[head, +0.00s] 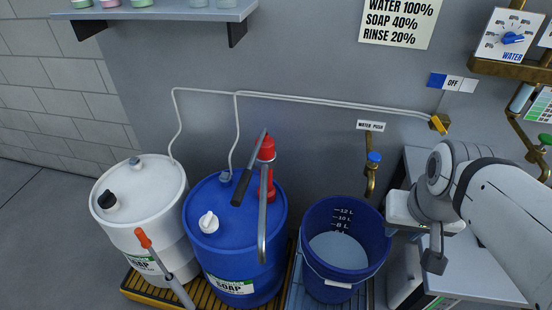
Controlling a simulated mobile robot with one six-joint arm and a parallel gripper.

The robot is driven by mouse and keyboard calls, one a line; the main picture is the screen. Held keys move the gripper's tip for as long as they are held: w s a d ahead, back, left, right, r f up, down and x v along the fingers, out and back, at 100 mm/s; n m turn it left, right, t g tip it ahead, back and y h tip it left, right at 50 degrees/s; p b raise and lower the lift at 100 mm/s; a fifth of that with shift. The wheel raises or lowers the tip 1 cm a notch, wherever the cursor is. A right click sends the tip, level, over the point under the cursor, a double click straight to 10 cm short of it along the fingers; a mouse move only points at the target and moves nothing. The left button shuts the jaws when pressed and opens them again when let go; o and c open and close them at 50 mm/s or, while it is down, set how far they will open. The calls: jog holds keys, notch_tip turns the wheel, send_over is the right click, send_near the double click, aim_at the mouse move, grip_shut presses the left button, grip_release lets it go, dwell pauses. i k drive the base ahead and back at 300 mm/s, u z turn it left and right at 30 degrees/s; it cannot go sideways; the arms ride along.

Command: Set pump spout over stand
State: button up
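A red hand pump (267,150) stands on the blue soap drum (205,250), with a black-gripped handle (241,187). Its grey spout (262,230) hangs down the drum's front right side, apart from the bucket. A slatted blue-grey stand (296,292) lies on the floor right of the drum. A dark blue bucket (318,275) with litre marks and pale liquid stands on it. My gripper (435,262) is at the right, clear of the pump and bucket. Its fingers are too unclear to tell open from shut.
A white soap drum (130,212) stands left on a yellow slatted pallet (135,290), with an orange-gripped grey bar (168,270) before it. A brass water tap (371,178) is above the bucket. Thin pipes (300,98) run along the wall. A grey counter (480,265) is at the right.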

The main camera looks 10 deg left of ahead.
aim_at(264, 166)
jog(key=z, duration=0.3)
jog(key=k, duration=2.05)
jog(key=u, duration=0.35)
jog(key=i, duration=1.5)
